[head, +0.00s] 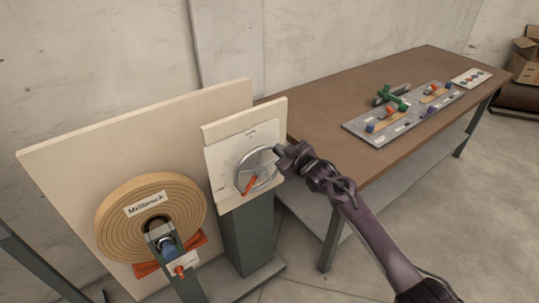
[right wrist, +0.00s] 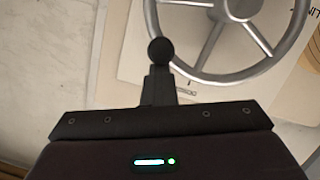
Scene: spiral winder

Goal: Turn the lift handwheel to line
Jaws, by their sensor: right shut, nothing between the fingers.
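The lift handwheel (head: 262,160) is a grey spoked wheel on a white panel (head: 226,163) that stands on a dark grey post. An orange-red handle or pointer (head: 249,185) shows at its lower left in the head view. My right gripper (head: 283,152) is at the wheel's right rim, shut with nothing in it. In the right wrist view the wheel (right wrist: 281,57) fills the top right, and my gripper's dark tip (right wrist: 161,51) shows beside the rim's lower left. I cannot tell whether they touch. Printed marks on the panel are too small to read. My left gripper is not in view.
A large wound roll (head: 118,230) labelled Millbrook stands at the left before a cream board (head: 70,160). A brown workbench (head: 330,105) runs along the wall at the right, with a grey board (head: 360,128) of colored parts. Open floor lies at the lower right.

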